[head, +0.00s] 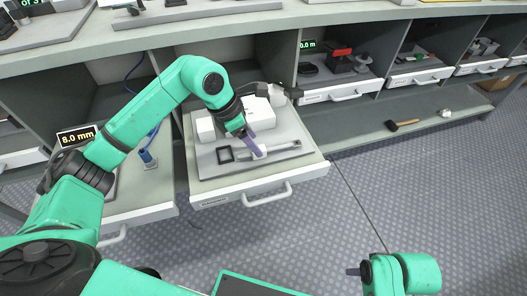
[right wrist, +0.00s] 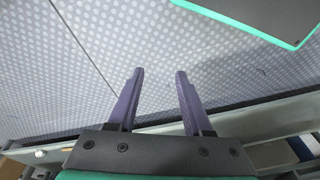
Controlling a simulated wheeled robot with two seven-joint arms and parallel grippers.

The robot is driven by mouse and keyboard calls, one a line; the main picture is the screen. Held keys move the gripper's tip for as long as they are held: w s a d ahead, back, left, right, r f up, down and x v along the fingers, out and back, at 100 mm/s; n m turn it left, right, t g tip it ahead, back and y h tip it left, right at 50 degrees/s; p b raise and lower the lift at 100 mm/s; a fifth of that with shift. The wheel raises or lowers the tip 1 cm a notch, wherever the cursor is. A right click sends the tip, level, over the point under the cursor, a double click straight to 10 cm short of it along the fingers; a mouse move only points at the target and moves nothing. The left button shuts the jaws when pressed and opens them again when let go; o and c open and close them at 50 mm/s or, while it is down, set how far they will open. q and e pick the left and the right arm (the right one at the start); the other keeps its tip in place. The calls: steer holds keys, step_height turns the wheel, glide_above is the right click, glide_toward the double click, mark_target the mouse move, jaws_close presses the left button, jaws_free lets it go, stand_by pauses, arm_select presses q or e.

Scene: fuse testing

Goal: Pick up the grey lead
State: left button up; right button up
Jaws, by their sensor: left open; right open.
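My left gripper (head: 256,146) reaches down into an open drawer (head: 312,166) in the head view. Its purple fingers are low over a grey board, beside a long grey bar-like piece (head: 284,148) that may be the grey lead; I cannot tell for sure. The arm and fingers hide part of it, and whether they touch it is unclear. The gripper is open. My right gripper (right wrist: 158,74) is open and empty, its two purple fingers apart over the patterned floor in the right wrist view.
Another open drawer (head: 140,212) with a blue-handled item (head: 147,158) is at left. A hammer (head: 402,125) lies on the low shelf at right.

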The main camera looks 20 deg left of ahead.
mark_target(270, 150)
arm_select(q)
steer(key=x, duration=0.4)
steer(key=shift+w+d+f+b, duration=0.1)
steer(key=shift+b, duration=0.25)
jaws_close()
arm_select(e)
steer(key=shift+s+a+r, duration=0.1)
steer(key=shift+s+r, duration=0.15)
steer(key=shift+r, duration=0.8)
